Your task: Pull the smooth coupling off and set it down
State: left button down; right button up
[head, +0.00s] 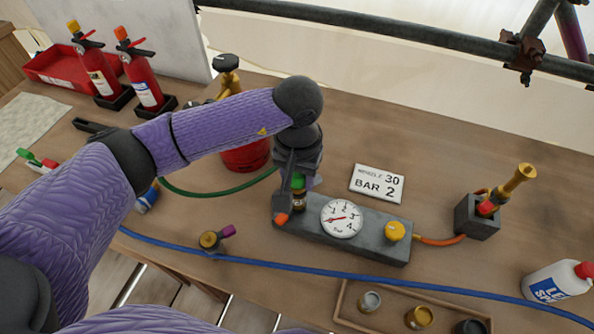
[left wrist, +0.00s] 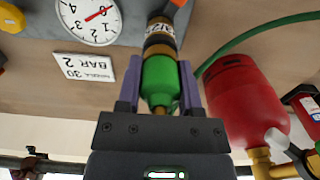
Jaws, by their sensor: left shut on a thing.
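The smooth green coupling (head: 298,181) sits at the left end of the grey gauge block (head: 370,228). In the left wrist view the coupling (left wrist: 160,80) lies between the two fingers of my left gripper (left wrist: 160,95), which is shut on it. A banded brass fitting (left wrist: 160,40) adjoins the coupling on the block side, and I see no clear gap between them. In the head view my left gripper (head: 298,178) comes down from above and partly hides the coupling. My right gripper is not in view.
A pressure gauge (head: 341,218) and yellow knob (head: 395,231) sit on the block. A red gas cylinder (head: 245,157) stands behind my arm, with a green hose (head: 220,191). A blue hose (head: 330,274) crosses in front. A wooden tray (head: 345,305) holds small caps. Bare table lies right of the sign (head: 377,184).

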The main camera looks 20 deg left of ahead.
pick_arm(q)
jog(key=shift+r, duration=0.1)
dwell(0.3)
jog(key=shift+r+p, duration=1.6)
jog(key=shift+r, duration=1.25)
